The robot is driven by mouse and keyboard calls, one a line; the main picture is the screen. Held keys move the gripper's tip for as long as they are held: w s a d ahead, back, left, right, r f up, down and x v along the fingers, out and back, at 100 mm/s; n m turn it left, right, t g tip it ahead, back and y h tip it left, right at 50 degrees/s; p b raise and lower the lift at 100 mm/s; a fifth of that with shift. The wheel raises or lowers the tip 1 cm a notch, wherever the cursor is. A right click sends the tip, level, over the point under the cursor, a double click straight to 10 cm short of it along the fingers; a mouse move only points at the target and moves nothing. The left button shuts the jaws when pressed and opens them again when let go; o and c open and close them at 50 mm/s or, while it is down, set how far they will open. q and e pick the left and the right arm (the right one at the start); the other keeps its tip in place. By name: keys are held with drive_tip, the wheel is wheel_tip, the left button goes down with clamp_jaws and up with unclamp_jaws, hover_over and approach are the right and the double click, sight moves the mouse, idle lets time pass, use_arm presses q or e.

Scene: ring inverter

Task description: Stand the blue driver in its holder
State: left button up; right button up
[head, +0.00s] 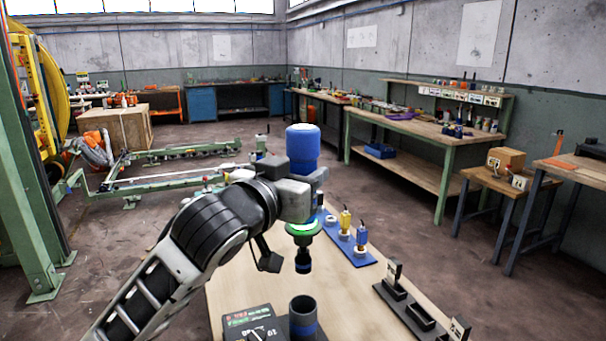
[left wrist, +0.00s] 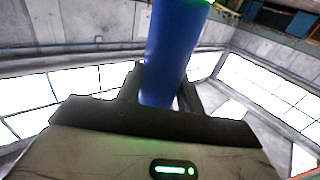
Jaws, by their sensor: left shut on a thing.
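The blue driver (head: 303,143) is upright in my left gripper (head: 303,190), with its blue body above the jaws. Its green ring and black tip (head: 303,262) hang below. In the left wrist view the blue body of the driver (left wrist: 172,50) rises between the fingers (left wrist: 165,98). The holder (head: 302,322), a dark open cup with a blue band, stands on the table at the bottom of the head view. The driver's tip is above the cup's mouth in the picture, with a visible gap. My right gripper is not in view.
A black box with a dial (head: 252,325) stands just left of the holder. A blue rack (head: 350,246) with yellow and white tools lies farther back on the wooden table (head: 345,295). Black fixtures (head: 420,317) line the right edge. Some bare tabletop lies between.

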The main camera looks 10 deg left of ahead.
sight(300, 253)
use_arm(q)
wheel_tip(300, 253, down, 14)
drive_tip(key=b, duration=0.8)
drive_tip(key=shift+f+b, duration=0.65)
drive_tip(key=shift+f, duration=0.5)
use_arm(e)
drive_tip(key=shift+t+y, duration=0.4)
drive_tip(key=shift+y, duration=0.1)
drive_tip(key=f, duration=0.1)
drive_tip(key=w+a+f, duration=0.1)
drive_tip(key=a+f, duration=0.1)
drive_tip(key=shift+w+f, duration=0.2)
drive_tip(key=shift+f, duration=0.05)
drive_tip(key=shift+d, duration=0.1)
use_arm(q)
drive_tip(key=shift+f, duration=0.2)
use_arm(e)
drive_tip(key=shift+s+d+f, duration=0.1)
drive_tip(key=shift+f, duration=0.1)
